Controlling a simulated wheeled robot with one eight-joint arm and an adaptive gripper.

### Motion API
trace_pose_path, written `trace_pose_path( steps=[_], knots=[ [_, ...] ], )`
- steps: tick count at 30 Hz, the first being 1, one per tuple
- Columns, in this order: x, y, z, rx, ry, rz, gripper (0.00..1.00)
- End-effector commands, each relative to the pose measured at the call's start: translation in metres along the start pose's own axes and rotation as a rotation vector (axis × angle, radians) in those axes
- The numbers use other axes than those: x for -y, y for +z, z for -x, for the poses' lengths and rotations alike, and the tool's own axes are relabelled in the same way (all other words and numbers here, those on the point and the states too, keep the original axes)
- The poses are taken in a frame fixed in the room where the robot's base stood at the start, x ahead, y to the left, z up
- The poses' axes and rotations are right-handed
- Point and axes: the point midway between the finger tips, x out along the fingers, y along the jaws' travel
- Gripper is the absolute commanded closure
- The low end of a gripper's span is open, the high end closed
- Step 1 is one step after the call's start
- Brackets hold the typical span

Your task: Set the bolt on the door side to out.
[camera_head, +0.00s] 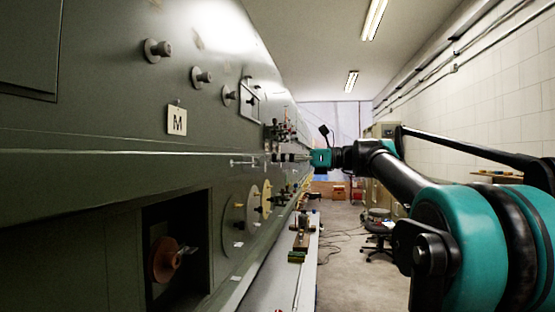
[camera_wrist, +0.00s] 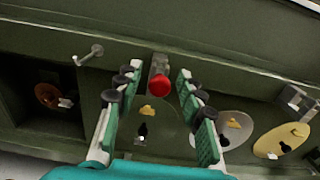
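A small grey fitting with a round red knob (camera_wrist: 159,85) sits on the green panel, near the upper middle of the wrist view. It may be the bolt; its setting cannot be read. My gripper (camera_wrist: 158,95) is open, with one teal finger on each side of the red knob and no clear contact. In the head view my gripper (camera_head: 283,157) points left at the panel, where the knob cannot be made out. A thin silver rod handle (camera_wrist: 88,55) stands out from the panel left of my fingers; a similar rod (camera_head: 243,161) shows in the head view.
A recess with a copper-coloured knob (camera_head: 165,260) opens low on the panel. An M plate (camera_head: 177,120) and round studs (camera_head: 157,50) are above. A bench (camera_head: 275,285) runs along the panel; the aisle floor (camera_head: 345,262) is partly clear.

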Motion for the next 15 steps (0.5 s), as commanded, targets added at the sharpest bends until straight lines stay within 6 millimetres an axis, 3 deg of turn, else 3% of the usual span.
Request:
trace_pose_path(
  steps=[6,15],
  knots=[
    [0.0002,0.0,0.0001,0.0,0.0,0.0,0.64],
    [0.0002,0.0,0.0003,0.0,-0.001,0.0,1.0]
  ],
)
